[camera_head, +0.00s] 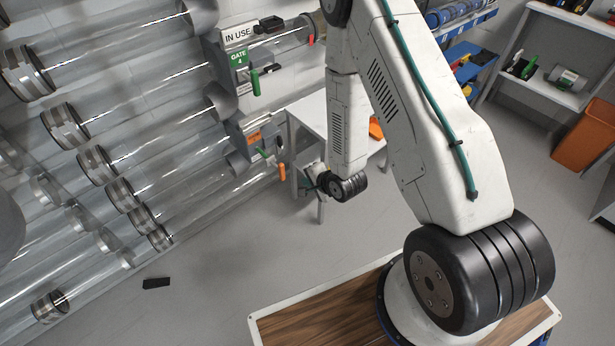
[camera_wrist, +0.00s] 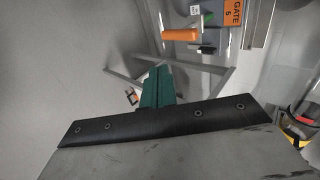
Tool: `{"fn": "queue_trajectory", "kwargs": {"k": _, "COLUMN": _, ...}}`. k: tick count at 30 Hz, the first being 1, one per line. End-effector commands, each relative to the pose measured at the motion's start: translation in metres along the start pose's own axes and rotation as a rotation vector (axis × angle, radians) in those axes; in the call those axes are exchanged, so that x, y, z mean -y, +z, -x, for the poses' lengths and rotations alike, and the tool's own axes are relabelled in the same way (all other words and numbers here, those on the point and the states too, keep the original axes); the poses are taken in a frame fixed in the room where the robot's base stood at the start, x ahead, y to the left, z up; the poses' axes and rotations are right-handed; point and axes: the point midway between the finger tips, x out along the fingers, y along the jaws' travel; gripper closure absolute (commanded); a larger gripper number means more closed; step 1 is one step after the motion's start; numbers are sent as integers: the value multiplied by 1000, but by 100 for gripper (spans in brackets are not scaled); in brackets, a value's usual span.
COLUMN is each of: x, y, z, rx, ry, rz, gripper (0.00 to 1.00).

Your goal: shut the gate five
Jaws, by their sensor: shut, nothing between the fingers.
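The gate five unit shows in the head view as a grey housing with an orange label (camera_head: 254,137) on a clear tube. A small green handle (camera_head: 264,154) and an orange handle (camera_head: 281,172) hang from it. My gripper (camera_wrist: 158,72) has dark green fingers, closed and empty. They point towards the orange handle, apart from it in the picture. In the head view my gripper (camera_head: 306,184) is small and partly hidden by its wrist.
Gate 4 (camera_head: 238,58), with a green label, a green handle (camera_head: 255,82) and an "IN USE" sign (camera_head: 237,36), is above gate five. Clear tubes fill the left wall. A white table (camera_head: 307,112) stands behind my arm. A black object (camera_head: 156,283) lies on open floor.

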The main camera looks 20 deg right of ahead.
Motion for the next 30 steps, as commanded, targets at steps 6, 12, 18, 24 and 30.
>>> {"fn": "queue_trajectory", "kwargs": {"k": 6, "x": 0, "y": 4, "z": -48, "rx": 5, "ry": 0, "rz": 7, "gripper": 100}}
{"fn": "queue_trajectory", "kwargs": {"k": 12, "x": 2, "y": 6, "z": -88, "rx": 7, "ry": 0, "rz": 8, "gripper": 100}}
{"fn": "queue_trajectory", "kwargs": {"k": 18, "x": 23, "y": 6, "z": -106, "rx": 6, "ry": 0, "rz": 9, "gripper": 100}}
{"fn": "queue_trajectory", "kwargs": {"k": 24, "x": 28, "y": 5, "z": -112, "rx": 5, "ry": 1, "rz": 7, "gripper": 100}}
{"fn": "queue_trajectory", "kwargs": {"k": 30, "x": 28, "y": 4, "z": -112, "rx": 5, "ry": 1, "rz": 7, "gripper": 100}}
